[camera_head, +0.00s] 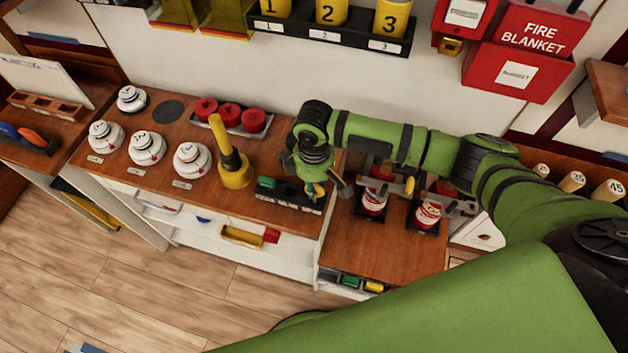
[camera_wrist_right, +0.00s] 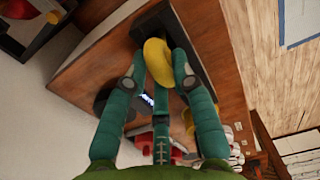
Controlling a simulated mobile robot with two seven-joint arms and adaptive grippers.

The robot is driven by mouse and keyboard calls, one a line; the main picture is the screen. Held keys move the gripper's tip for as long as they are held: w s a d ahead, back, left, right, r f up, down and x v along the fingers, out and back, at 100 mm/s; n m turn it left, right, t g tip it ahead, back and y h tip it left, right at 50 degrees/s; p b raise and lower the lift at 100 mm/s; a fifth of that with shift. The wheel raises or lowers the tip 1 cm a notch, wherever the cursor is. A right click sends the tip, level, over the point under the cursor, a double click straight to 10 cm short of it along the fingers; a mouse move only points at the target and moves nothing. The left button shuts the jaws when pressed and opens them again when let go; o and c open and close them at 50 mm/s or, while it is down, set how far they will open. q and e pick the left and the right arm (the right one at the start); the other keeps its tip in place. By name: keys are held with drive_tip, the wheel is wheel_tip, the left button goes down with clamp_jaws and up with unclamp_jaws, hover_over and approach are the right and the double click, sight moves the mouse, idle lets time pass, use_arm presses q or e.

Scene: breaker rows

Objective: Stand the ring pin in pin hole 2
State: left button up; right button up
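My right gripper (camera_head: 316,190) points down over the black block (camera_head: 290,197), which sits at the front right of the wooden counter. In the wrist view, my right gripper (camera_wrist_right: 158,66) has its fingertips on either side of a yellow ring (camera_wrist_right: 157,62), seemingly the head of the ring pin, and looks shut on it. The pin's shaft is hidden below the ring. The dark block (camera_wrist_right: 188,42) shows just beyond the ring. A green piece (camera_head: 266,183) is at the block's left end. I cannot read its hole labels, and the holes are hidden. My left gripper is out of view.
White round knobs (camera_head: 147,147) stand farther left, and red knobs (camera_head: 229,115) sit in a tray behind. Red-and-white parts (camera_head: 428,214) stand on the right counter. The wall is behind.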

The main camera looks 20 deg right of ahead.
drive_tip(key=o, duration=0.3)
drive_tip(key=shift+r, duration=0.1)
wheel_tip(320, 180, up, 12)
idle(0.4)
idle(0.5)
